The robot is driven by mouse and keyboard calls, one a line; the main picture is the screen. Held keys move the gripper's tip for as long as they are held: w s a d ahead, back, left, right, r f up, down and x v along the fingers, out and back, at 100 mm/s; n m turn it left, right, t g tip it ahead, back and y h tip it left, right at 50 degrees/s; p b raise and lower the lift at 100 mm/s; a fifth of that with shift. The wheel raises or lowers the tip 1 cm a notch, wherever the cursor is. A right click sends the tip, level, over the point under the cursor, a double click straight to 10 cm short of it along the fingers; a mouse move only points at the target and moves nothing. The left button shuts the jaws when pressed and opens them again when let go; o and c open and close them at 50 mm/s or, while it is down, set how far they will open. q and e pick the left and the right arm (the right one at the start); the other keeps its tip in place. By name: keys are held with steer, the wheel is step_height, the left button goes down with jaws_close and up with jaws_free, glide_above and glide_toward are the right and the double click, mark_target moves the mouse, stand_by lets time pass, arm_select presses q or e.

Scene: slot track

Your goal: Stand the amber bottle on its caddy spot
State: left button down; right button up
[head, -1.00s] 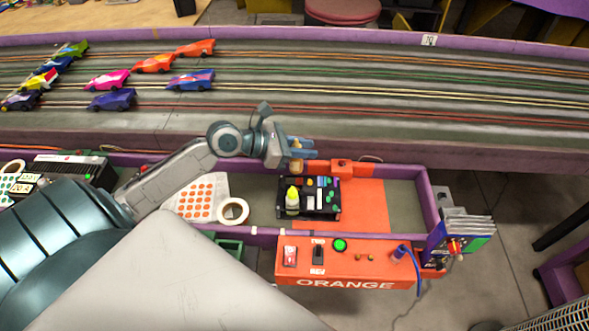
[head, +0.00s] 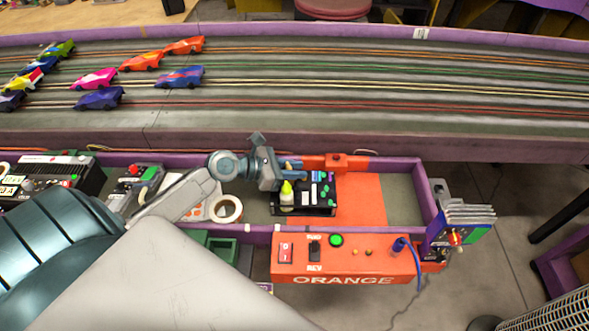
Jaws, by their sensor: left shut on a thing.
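My left gripper (head: 292,166) reaches in from the left and is shut at the back left edge of the black caddy (head: 318,211). In the earlier frame a small amber bottle shows between its fingers; now the bottle is almost wholly hidden by the gripper and the caddy's contents. I cannot tell whether its base touches the caddy. A pale bottle with a yellow cap (head: 287,194) stands in the caddy's front left, just in front of the gripper. Several small dark, white, green and blue items fill the caddy's right part. My right gripper is not in view.
The caddy stands in a purple-edged trough, partly on an orange mat (head: 362,205). A roll of white tape (head: 226,209) lies to its left. An orange control box (head: 345,262) is in front. The slot track with several cars runs behind.

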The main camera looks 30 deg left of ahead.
arm_select(q)
steer(key=c, duration=1.3)
jaws_free()
steer(key=shift+f, duration=0.1)
steer(key=shift+o, duration=0.2)
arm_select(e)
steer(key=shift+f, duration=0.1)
arm_select(q)
steer(key=shift+s+a+r, duration=0.35)
steer(key=shift+s+a, duration=0.05)
steer(key=shift+s, duration=0.1)
steer(key=p+v, duration=0.4)
steer(key=v, duration=0.6)
steer(key=shift+s+a+r, duration=0.2)
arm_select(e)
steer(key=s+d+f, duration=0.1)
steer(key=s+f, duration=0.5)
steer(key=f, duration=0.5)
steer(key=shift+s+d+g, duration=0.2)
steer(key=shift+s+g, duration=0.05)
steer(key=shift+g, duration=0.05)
